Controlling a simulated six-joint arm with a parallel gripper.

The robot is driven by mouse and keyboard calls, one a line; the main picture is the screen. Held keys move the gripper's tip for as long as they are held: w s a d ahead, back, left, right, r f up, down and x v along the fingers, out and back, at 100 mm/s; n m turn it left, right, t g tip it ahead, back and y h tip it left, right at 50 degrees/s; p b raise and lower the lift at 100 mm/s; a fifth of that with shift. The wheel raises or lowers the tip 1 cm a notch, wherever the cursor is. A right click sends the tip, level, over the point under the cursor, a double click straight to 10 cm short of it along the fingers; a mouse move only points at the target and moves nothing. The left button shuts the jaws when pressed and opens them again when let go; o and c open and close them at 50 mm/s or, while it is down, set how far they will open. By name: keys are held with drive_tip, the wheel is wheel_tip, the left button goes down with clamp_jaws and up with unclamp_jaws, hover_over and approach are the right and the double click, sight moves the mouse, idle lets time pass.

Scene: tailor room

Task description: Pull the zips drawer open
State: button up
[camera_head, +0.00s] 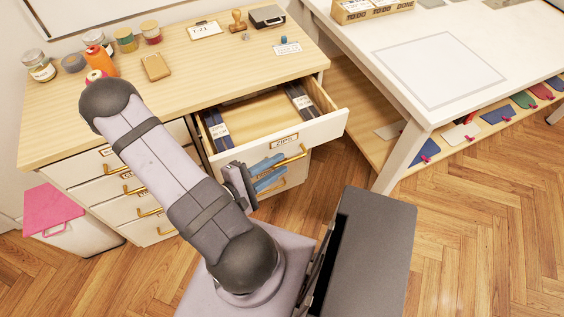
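The zips drawer (325,128) stands pulled out of the wooden-topped cabinet, with its inside showing. Its white front bears a small label (284,139) that seems to read ZIPS, and a gold bar handle (297,156). Dark packets lie along its left side (216,130) and right side (300,101); the middle is bare wood. My gripper (282,169), with blue fingers, is at the left end of the handle, just in front of the drawer front. The fingers show a small gap, but whether they hold the handle or are merely beside it is unclear.
Closed drawers with gold handles (150,212) fill the cabinet's left side. A white table (395,150) with a low shelf is at the right. A pink-lidded bin (52,209) stands left. Floor at right is clear.

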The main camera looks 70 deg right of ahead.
wheel_tip(320, 180, up, 6)
drive_tip(key=p, duration=0.4)
drive_tip(key=shift+d, duration=0.1)
drive_tip(key=a+f+m, duration=0.1)
drive_tip(key=f+m, duration=0.1)
drive_tip(key=m, duration=1)
drive_tip(key=w+a+f+m, duration=0.1)
drive_tip(key=f+m, duration=0.1)
drive_tip(key=m, duration=1)
drive_tip(key=w+a+f+m, duration=0.1)
drive_tip(key=f+m, duration=0.1)
drive_tip(key=m, duration=1)
drive_tip(key=shift+w+f+b, duration=0.2)
drive_tip(key=shift+w+b, duration=0.05)
drive_tip(key=shift+b, duration=0.15)
drive_tip(key=shift+p+x, duration=0.55)
drive_tip(key=shift+x, duration=3.1)
